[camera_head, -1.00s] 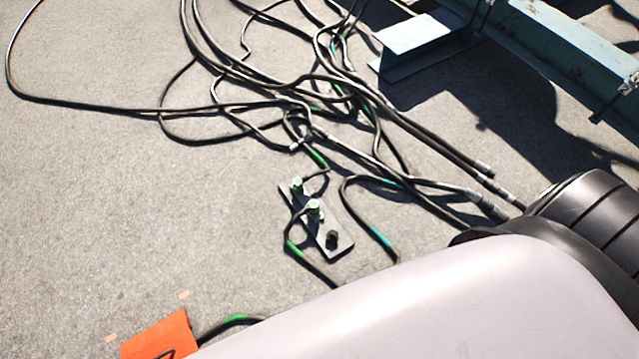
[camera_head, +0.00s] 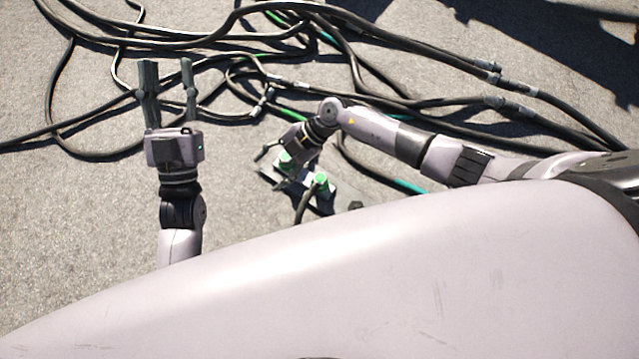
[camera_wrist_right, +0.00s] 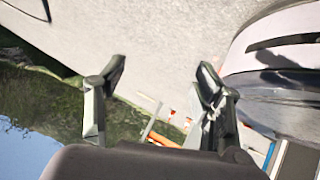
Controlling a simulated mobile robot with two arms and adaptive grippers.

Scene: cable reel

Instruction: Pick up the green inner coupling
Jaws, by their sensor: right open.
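A grey metal plate (camera_head: 345,193) lies on the ground and carries two green-topped couplings. One green coupling (camera_head: 321,180) stands nearer the plate's middle, with a black cable below it. The other green coupling (camera_head: 287,162) is further left, partly hidden by my right gripper (camera_head: 272,160). My right gripper hangs over the plate's left end. In the right wrist view my right gripper (camera_wrist_right: 162,75) is open, with nothing between its fingers. The couplings are not visible there. My left gripper (camera_head: 168,80) is open and empty, left of the plate.
Black cables (camera_head: 400,42) tangle across the ground behind the plate and run to the right. A short black post (camera_head: 355,205) stands at the plate's right end. My pale body covers the foreground. The ground at the far left is mostly clear.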

